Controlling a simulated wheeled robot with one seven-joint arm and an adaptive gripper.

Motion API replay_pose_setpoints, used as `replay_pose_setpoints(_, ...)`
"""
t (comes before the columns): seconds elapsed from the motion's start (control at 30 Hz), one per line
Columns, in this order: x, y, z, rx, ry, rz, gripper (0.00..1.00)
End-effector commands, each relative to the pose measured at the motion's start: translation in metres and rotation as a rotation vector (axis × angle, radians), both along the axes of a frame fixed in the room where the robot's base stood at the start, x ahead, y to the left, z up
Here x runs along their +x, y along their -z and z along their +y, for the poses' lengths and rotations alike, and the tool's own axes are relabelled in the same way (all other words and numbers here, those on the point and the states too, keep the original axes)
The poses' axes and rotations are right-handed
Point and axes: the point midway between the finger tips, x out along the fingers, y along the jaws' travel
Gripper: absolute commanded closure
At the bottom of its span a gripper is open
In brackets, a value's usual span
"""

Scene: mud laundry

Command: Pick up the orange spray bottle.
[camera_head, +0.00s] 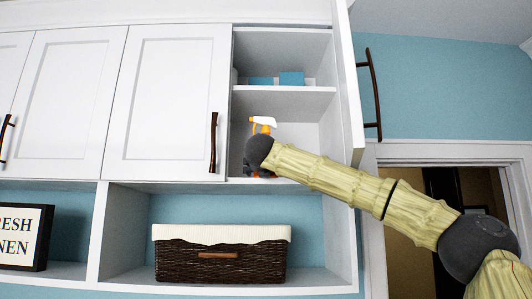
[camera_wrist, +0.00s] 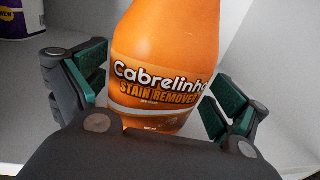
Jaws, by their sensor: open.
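The orange spray bottle (camera_wrist: 165,50) fills the middle of the wrist view, with a label reading "Cabrelinho Stain Remover". It stands upright on the lower shelf of the open white cabinet. In the head view its white and orange spray head (camera_head: 263,122) shows above my arm's end, which hides most of its body. My gripper (camera_wrist: 165,100) is open, with one green-padded finger on each side of the bottle. The left pad is close to the bottle's side. I cannot tell whether either pad touches it.
A white and purple container (camera_wrist: 20,18) stands on the shelf to the left of the bottle. Blue boxes (camera_head: 291,79) sit on the shelf above. The open cabinet door (camera_head: 349,85) stands on the right. A wicker basket (camera_head: 221,262) is in the cubby below.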

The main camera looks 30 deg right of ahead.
Motion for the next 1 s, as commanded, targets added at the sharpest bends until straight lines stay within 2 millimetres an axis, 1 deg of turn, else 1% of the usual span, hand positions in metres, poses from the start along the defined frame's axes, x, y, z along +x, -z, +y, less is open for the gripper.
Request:
replay_pose_setpoints(0.17,0.000,0.000,0.001,-0.001,-0.001,-0.001,0.03)
replay_pose_setpoints(0.27,0.000,0.000,0.001,-0.001,-0.001,-0.001,0.19)
replay_pose_setpoints(0.3,0.000,0.000,0.001,-0.001,-0.001,-0.001,0.26)
replay_pose_setpoints(0.47,0.000,0.000,0.001,-0.001,-0.001,-0.001,0.55)
replay_pose_setpoints(0.5,0.000,0.000,0.001,-0.001,-0.001,-0.001,0.63)
replay_pose_setpoints(0.53,0.000,0.000,0.001,-0.001,-0.001,-0.001,0.68)
replay_pose_setpoints(0.57,-0.001,-0.001,0.001,0.000,-0.001,-0.002,0.71)
replay_pose_setpoints(0.83,-0.001,-0.003,0.001,0.000,0.000,-0.002,0.72)
replay_pose_setpoints(1.0,-0.002,-0.017,-0.001,0.000,0.002,-0.005,0.72)
